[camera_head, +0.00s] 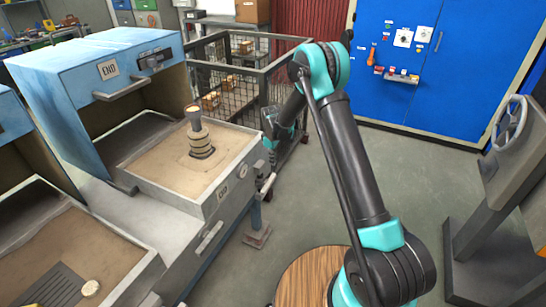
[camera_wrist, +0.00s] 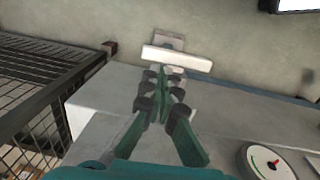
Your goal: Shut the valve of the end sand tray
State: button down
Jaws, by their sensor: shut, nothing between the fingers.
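The end sand tray (camera_head: 150,185) stands at the left under a blue hood marked END (camera_head: 108,70). Its valve shows as a pale handle (camera_head: 267,186) at the tray's front right corner. In the wrist view a pale bar, which looks like this valve handle (camera_wrist: 177,58), lies crosswise just beyond my fingertips. My gripper (camera_head: 269,146) is beside the tray's right edge, above the handle. In the wrist view my gripper (camera_wrist: 163,88) is shut and empty, pointing toward the bar. I cannot tell whether the fingers touch it.
A stacked shell piece (camera_head: 200,143) stands in the tray's sand. A round gauge (camera_wrist: 266,162) is on the tray's wall. A wire cage cart (camera_head: 225,75) stands behind the tray. Another sand tray (camera_head: 60,245) is at the near left. A wheel stand (camera_head: 505,170) is at the right.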

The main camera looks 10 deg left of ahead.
aim_at(274, 177)
jog(key=f, duration=0.9)
jog(key=shift+w+d+f, duration=0.15)
jog(key=shift+w, duration=0.15)
jog(key=shift+w+f, duration=0.15)
jog(key=shift+f, duration=0.35)
jog(key=shift+d, duration=0.1)
